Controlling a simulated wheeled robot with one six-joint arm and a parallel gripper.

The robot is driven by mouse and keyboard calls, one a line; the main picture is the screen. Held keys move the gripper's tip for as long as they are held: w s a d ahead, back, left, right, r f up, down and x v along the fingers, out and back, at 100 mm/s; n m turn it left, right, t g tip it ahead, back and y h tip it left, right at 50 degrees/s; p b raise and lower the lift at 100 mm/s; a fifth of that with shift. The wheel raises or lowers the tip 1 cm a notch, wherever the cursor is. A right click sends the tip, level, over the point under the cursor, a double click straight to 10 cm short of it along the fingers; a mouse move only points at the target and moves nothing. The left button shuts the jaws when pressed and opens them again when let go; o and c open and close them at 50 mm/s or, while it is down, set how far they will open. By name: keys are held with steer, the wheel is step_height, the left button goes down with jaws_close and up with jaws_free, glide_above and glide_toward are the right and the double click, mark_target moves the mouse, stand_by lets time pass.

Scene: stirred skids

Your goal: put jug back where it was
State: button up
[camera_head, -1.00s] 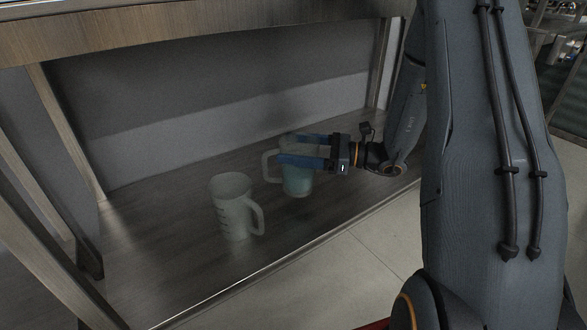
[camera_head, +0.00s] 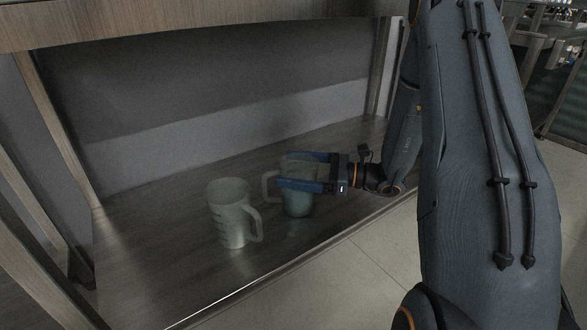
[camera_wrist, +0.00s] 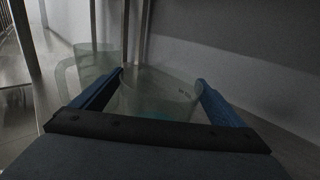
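A translucent jug (camera_head: 297,207) with a teal tint low down is between the blue fingers of my gripper (camera_head: 303,173), over the lower shelf board. Its handle points left in the head view. In the wrist view the jug (camera_wrist: 158,100) fills the space between the fingers (camera_wrist: 160,88), with a finger against each side. The gripper is shut on it. The jug looks upright. I cannot tell whether its base touches the board. A second, pale jug (camera_head: 229,222) with measuring marks stands on the board to the left, handle to the right; it also shows in the wrist view (camera_wrist: 97,62).
The wooden shelf board (camera_head: 150,265) has a front edge above the pale tiled floor. An upper board (camera_head: 200,22) hangs overhead, with posts at left and right and a grey wall behind. The board is clear behind the jugs and at left.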

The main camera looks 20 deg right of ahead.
steer(key=shift+r, duration=0.15)
steer(key=shift+s+d, duration=0.15)
steer(key=shift+d, duration=0.1)
steer(key=p+v, duration=0.5)
steer(key=v, duration=0.6)
steer(key=shift+d, duration=0.2)
steer(key=shift+s, duration=0.1)
